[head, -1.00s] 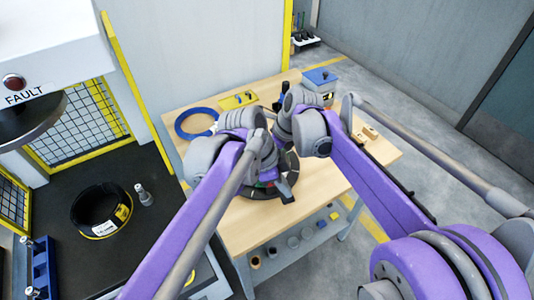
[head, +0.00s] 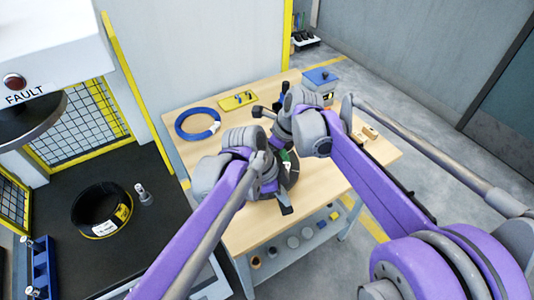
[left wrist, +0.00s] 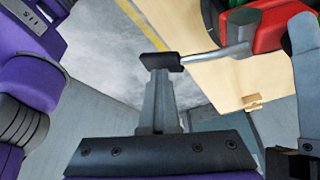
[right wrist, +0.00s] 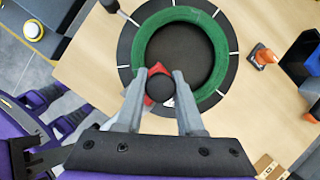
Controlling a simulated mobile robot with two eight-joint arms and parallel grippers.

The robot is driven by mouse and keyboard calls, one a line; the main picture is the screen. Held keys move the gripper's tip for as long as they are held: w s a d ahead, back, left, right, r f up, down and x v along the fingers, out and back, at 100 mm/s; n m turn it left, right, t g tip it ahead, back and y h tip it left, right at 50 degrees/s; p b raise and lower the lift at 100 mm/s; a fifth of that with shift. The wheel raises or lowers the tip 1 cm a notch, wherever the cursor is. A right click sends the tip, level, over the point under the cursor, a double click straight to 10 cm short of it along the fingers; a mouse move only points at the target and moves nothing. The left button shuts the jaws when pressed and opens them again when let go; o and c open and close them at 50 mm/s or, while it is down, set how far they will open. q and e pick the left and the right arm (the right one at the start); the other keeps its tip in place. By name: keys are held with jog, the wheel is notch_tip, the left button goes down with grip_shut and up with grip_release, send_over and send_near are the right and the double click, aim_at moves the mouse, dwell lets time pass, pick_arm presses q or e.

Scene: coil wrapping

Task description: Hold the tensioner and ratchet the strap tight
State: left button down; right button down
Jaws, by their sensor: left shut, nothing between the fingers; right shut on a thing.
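The red tensioner (right wrist: 157,70) sits at the near rim of the green coil (right wrist: 146,55) in the right wrist view. My right gripper (right wrist: 158,82) is shut on it, its fingers on either side of a round black part. In the left wrist view the tensioner (left wrist: 262,28) shows at the top right, with a metal lever (left wrist: 222,52) ending in a black grip (left wrist: 162,62). My left gripper (left wrist: 160,78) is shut and empty, its fingertips at this grip; whether they touch it I cannot tell. In the head view my arms hide most of the coil. The strap cannot be made out clearly.
The coil lies on a black round stand (right wrist: 127,45) with white marks on the wooden table (head: 245,235). A blue ring (head: 198,136), a yellow tray (head: 238,100) and a blue-lidded box (head: 320,77) stand around it. A black coil (head: 80,210) lies on the dark surface at left.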

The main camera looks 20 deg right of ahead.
pick_arm(q)
jog(key=shift+w+f, duration=0.2)
pick_arm(e)
jog(key=shift+s+f, duration=0.25)
jog(key=shift+f, duration=0.1)
pick_arm(q)
jog(key=shift+s+r, duration=0.15)
jog(key=shift+r, duration=2.2)
jog(key=shift+f, duration=2.4)
jog(key=shift+r, duration=2.4)
